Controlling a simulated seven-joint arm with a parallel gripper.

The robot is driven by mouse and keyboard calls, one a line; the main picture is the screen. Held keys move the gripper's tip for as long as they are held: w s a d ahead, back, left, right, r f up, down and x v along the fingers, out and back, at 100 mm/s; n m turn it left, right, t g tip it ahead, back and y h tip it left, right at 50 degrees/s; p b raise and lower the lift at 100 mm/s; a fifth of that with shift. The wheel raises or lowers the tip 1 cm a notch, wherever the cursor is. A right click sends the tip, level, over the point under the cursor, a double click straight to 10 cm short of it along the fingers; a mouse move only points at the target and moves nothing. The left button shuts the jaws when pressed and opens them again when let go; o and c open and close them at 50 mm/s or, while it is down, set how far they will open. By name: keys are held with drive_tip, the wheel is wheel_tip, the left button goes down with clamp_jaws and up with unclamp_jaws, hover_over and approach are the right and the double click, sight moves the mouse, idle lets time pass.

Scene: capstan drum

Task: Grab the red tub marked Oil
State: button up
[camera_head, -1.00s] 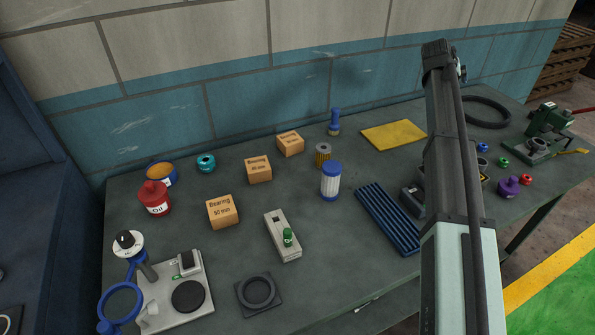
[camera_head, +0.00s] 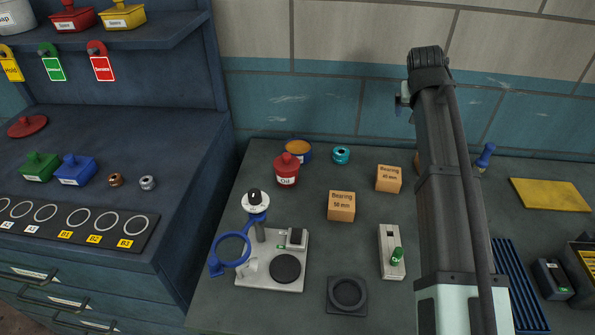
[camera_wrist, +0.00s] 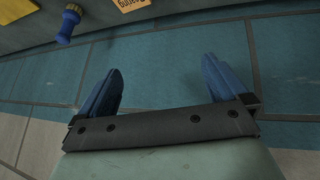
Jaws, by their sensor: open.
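The red tub marked Oil (camera_head: 286,172) stands upright on the grey bench (camera_head: 240,215), near its back left, in the head view. It has a white label and a red lid with a knob. My gripper (camera_wrist: 163,82) shows in the wrist view with its two blue fingers apart and nothing between them. It faces the tiled wall, well away from the tub. In the head view my arm rises at the right and the fingers cannot be seen. The tub is not in the wrist view.
A blue tub with an orange top (camera_head: 299,149) stands right behind the red tub. A teal ring (camera_head: 341,155) and a Bearing 50 mm box (camera_head: 341,206) are to its right. A magnifier stand (camera_head: 231,249) is in front. A blue cabinet (camera_head: 150,130) stands at left.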

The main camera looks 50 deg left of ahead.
drive_tip(key=s+a+f+n+g+y, duration=0.1)
drive_tip(key=s+a, duration=0.4)
drive_tip(key=s, duration=0.4)
drive_tip(key=s+a+n+g, duration=0.1)
drive_tip(key=s+a, duration=0.4)
drive_tip(key=s, duration=0.3)
drive_tip(key=n+g, duration=0.2)
approach(286, 155)
drive_tip(key=shift+y, duration=0.4)
drive_tip(key=x, duration=1.2)
drive_tip(key=shift+w+d+f, duration=0.1)
drive_tip(key=shift+d+f, duration=0.15)
drive_tip(key=shift+f, duration=0.3)
drive_tip(key=c, duration=1.1)
drive_tip(key=shift+c, duration=0.2)
